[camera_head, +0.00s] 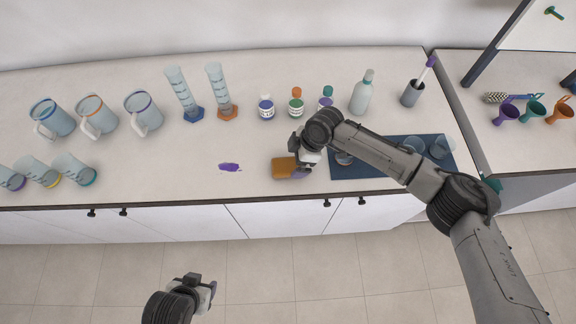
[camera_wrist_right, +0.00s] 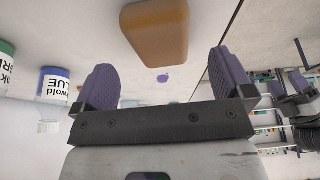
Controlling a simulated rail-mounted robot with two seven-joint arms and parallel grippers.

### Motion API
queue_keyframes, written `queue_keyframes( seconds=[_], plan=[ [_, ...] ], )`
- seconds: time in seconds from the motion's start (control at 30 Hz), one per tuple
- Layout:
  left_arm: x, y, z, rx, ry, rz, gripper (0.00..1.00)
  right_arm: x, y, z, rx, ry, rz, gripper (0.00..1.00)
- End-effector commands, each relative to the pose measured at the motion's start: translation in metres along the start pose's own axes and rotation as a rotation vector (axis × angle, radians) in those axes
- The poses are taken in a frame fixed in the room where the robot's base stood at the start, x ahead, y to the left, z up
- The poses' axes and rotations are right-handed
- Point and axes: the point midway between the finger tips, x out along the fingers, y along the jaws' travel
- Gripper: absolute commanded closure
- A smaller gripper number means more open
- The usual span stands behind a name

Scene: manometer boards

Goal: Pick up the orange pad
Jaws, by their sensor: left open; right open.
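The orange pad (camera_head: 284,168) lies on the counter near its front edge, left of the blue mat. My right gripper (camera_head: 301,164) is just above the pad's right end and partly hides it. In the right wrist view the pad (camera_wrist_right: 156,30) is ahead of the open, purple-padded fingers (camera_wrist_right: 165,80), with nothing between them. My left gripper (camera_head: 205,290) is low at the front, over the floor and away from the counter; it holds nothing that I can see.
A purple spill (camera_head: 230,167) is left of the pad. A dark blue mat (camera_head: 375,170) with glass vessels lies right. Capped bottles (camera_head: 265,108), cylinders (camera_head: 222,95) and jugs (camera_head: 97,116) stand behind and left. The counter around the spill is clear.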

Motion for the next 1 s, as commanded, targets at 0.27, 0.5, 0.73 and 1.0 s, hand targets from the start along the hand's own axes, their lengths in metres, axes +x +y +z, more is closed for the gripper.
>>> queue_keyframes(
  seconds=[0.27, 0.5, 0.73, 1.0],
  plan=[
    [0.0, 0.001, 0.0, -0.004, 0.001, 0.003, 0.42, 0.035, -0.001, -0.006, 0.0, 0.0, -0.002, 0.01],
    [0.0, 0.004, -0.001, -0.012, 0.002, 0.01, 0.42, 0.044, -0.001, -0.005, 0.001, 0.0, -0.001, 0.01],
    [0.0, 0.004, -0.001, -0.013, 0.002, 0.01, 0.42, 0.044, -0.001, -0.005, 0.0, 0.0, -0.001, 0.01],
    [0.001, 0.002, 0.0, -0.007, 0.001, 0.006, 0.42, 0.045, -0.001, -0.004, 0.0, 0.0, 0.0, 0.01]
  ],
)
